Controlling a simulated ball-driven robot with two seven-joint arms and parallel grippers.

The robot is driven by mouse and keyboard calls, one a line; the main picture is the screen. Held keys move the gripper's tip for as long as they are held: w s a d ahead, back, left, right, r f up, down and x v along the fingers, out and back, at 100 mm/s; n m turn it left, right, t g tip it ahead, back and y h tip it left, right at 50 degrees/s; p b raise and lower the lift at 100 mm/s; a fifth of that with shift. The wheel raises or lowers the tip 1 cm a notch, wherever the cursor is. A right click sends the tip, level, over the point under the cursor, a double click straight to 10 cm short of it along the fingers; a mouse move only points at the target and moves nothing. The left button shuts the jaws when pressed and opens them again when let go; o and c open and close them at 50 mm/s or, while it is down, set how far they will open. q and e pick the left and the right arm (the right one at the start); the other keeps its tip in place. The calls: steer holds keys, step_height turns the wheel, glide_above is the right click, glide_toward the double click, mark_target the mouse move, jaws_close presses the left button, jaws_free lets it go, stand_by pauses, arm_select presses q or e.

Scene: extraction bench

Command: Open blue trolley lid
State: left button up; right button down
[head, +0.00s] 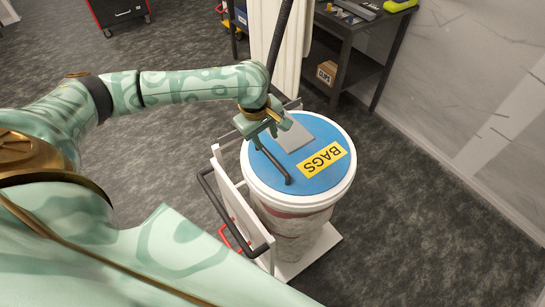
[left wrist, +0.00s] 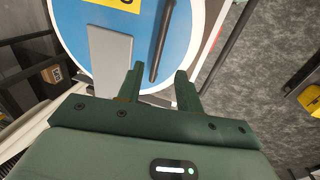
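The trolley carries a round white bin (head: 290,222) with a closed blue lid (head: 322,188) in a white rim. The lid has a black bar handle (head: 274,166), a yellow BAGS label (head: 320,160) and a grey plate (head: 294,136). My left gripper (head: 264,137) is over the lid's far left edge, by the handle's far end. In the left wrist view my left gripper (left wrist: 159,72) is open, and the handle's end (left wrist: 156,66) shows between its two fingers. I cannot tell whether they touch it. My right gripper is not in view.
The trolley's white frame has a black push handle (head: 232,222) on the left and a white base (head: 323,242). A dark bench (head: 350,62) with a cardboard box (head: 326,73) stands behind. A pale wall (head: 470,90) is at right. The floor in front is clear.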

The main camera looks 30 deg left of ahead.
mark_target(272, 158)
arm_select(q)
steer(key=f+b, duration=0.1)
steer(key=f, duration=0.2)
steer(key=w+f, duration=0.1)
steer(key=f, duration=0.2)
steer(key=w+f+b, duration=0.1)
steer(key=f, duration=0.3)
steer(key=shift+d+b, duration=0.35)
steer(key=shift+s, duration=0.1)
jaws_close()
